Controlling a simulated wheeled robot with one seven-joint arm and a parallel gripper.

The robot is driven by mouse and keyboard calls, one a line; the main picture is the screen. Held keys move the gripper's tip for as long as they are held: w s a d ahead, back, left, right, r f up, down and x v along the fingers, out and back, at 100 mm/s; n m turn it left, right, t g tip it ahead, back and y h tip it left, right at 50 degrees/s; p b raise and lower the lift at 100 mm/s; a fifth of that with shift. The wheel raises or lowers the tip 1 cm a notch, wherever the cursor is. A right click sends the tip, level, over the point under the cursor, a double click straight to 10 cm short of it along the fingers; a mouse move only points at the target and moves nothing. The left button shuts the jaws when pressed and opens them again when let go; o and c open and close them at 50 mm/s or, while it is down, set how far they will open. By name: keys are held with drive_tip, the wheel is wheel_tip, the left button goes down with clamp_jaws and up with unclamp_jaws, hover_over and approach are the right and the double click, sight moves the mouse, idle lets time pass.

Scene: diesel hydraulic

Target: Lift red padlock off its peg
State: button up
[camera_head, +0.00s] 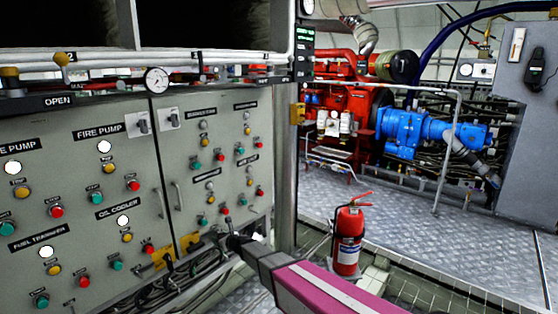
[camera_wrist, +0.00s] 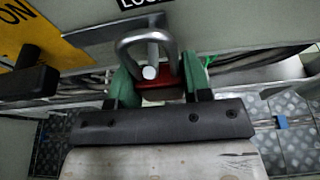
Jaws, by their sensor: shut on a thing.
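The red padlock (camera_wrist: 162,83) shows in the wrist view between the green-tipped fingers of my gripper (camera_wrist: 160,77). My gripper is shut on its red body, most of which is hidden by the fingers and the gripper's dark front. The padlock's grey shackle (camera_wrist: 146,37) loops around a peg (camera_wrist: 150,71) with a pale round end, and the peg's end lies inside the loop. In the head view, my gripper (camera_head: 234,240) is at the lower edge of the grey control cabinet; the padlock cannot be made out clearly there.
A yellow tag (camera_wrist: 22,36) and a dark handle-like part (camera_wrist: 28,82) are left of the padlock. Cables run below the cabinet (camera_head: 160,170). A red fire extinguisher (camera_head: 348,240) stands on the floor beside my arm. Open plated floor (camera_head: 400,205) lies to the right.

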drive_tip(key=s+d, duration=0.4)
drive_tip(key=shift+d, duration=0.3)
idle(0.8)
drive_tip(key=shift+d, duration=0.1)
drive_tip(key=shift+s+d+r, duration=1.5)
drive_tip(key=shift+s+d, duration=0.1)
drive_tip(key=shift+d, duration=0.2)
